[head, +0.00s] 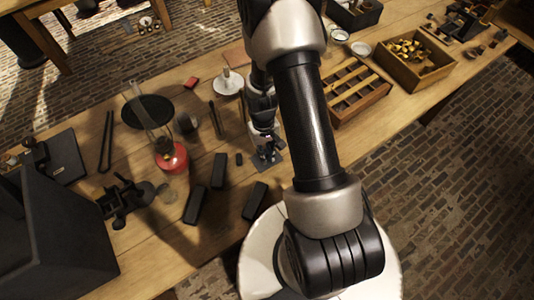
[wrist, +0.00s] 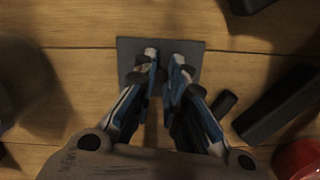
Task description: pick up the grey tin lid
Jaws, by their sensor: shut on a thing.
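The grey tin lid (wrist: 194,53) is a flat, dark grey square lying at the fingertips in the wrist view. In the head view the lid (head: 268,161) shows only in part, below the fingers at the middle of the wooden table. My gripper (wrist: 164,58) points down over the lid, with its two fingertips close together near the lid's middle. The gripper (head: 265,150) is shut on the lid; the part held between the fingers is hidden. I cannot tell whether the lid touches the table.
Black blocks (head: 219,170) lie left of and in front of the lid. A red lantern (head: 171,157) with a glass chimney stands farther left. A compartmented wooden tray (head: 355,92) and a box of brass parts (head: 414,60) are at right.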

